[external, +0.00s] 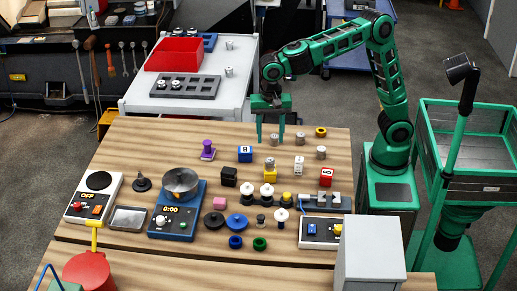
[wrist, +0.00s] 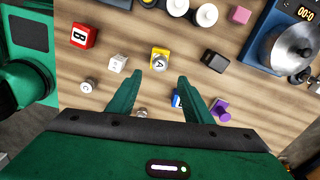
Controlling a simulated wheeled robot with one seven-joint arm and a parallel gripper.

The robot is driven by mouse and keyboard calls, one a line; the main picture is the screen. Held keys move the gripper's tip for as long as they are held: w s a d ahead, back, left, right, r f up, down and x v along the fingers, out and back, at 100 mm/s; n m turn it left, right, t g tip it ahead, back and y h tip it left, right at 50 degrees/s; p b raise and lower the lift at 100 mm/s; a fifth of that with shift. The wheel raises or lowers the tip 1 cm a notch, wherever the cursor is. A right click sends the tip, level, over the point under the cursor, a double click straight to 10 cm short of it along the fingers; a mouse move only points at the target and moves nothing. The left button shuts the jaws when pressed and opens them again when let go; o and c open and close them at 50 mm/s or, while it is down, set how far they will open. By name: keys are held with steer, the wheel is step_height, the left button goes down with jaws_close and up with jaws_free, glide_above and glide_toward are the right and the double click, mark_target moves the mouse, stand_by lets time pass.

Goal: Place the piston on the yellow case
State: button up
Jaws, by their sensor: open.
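The yellow case (external: 270,176) stands on the wooden table among other small blocks. A grey metal cylinder, apparently the piston (external: 269,163), stands on top of it. In the wrist view the yellow case (wrist: 153,67) lies just beyond my fingertips, with the grey piece (wrist: 161,59) on its top face. My gripper (external: 270,138) is open and points down at the back of the table, behind the case. In the wrist view its two fingers (wrist: 160,79) are spread with nothing held between them. I cannot tell its exact height.
Near my gripper are a blue block (external: 245,154), a white block (external: 298,166), a red block (external: 326,178), a black block (external: 229,176) and a purple piece (external: 208,150). Metal cylinders (external: 321,152) stand at the back right. A grey tray (external: 185,88) sits on the rear cart.

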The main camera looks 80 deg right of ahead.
steer(key=shift+r, duration=0.4)
steer(key=s+d+f+n, duration=0.15)
steer(key=s+d, duration=0.25)
steer(key=d, duration=0.6)
steer(key=s+d+n+h, duration=0.15)
steer(key=s+d, duration=0.25)
steer(key=d, duration=0.5)
steer(key=s+d+f+n, duration=0.15)
steer(key=s+d, duration=0.35)
steer(key=d, duration=0.5)
steer(key=s+d+f+n+y, duration=0.1)
steer(key=s+d+f, duration=0.3)
steer(key=s, duration=0.5)
steer(key=s+d+f+n, duration=0.3)
steer(key=s+f+n, duration=0.1)
steer(key=s, duration=0.5)
steer(key=shift+s+d+y, duration=0.25)
steer(key=shift+d+y, duration=0.1)
steer(key=shift+d, duration=0.05)
